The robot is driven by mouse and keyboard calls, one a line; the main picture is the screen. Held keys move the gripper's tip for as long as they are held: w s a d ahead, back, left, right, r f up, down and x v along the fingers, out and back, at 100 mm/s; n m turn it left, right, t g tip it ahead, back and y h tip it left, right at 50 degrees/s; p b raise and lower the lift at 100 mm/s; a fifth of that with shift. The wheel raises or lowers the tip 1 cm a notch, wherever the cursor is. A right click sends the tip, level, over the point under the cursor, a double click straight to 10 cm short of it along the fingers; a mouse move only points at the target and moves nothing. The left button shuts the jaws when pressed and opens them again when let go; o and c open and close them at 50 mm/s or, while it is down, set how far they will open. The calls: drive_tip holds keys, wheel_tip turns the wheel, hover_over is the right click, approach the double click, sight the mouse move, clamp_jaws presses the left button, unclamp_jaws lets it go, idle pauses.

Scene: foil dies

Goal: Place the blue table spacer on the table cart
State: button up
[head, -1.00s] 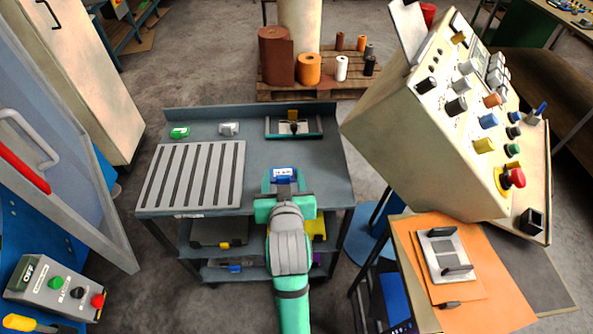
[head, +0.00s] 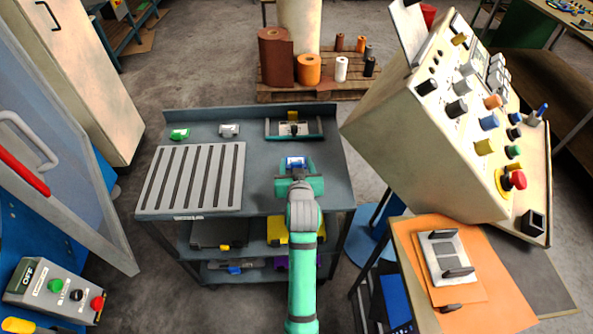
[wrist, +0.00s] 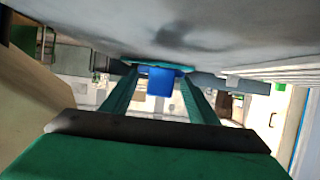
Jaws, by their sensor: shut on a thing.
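The blue table spacer (head: 295,162) is a small block with a whitish label on top. My gripper (head: 295,168) is shut on it, over the right part of the table cart's grey top (head: 260,178). In the wrist view the blue spacer (wrist: 160,81) sits between the two green fingers, close to a grey surface. I cannot tell whether it touches the cart top. The gripper hides the spacer's near side.
On the cart stand a slotted grey plate (head: 192,178), a green spacer (head: 179,134), a grey spacer (head: 229,130) and a framed tool (head: 293,128) behind my gripper. A tilted control console (head: 430,140) stands close on the right. The cart top around the gripper is clear.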

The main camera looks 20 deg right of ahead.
drive_tip(key=shift+w+d+f, duration=0.2)
drive_tip(key=shift+d+f, duration=0.1)
drive_tip(key=shift+f, duration=0.25)
wheel_tip(320, 180, down, 3)
drive_tip(key=shift+r, duration=0.15)
drive_tip(key=shift+a, duration=0.25)
drive_tip(key=shift+d, duration=0.1)
drive_tip(key=o, duration=1.1)
drive_tip(key=shift+c, duration=0.2)
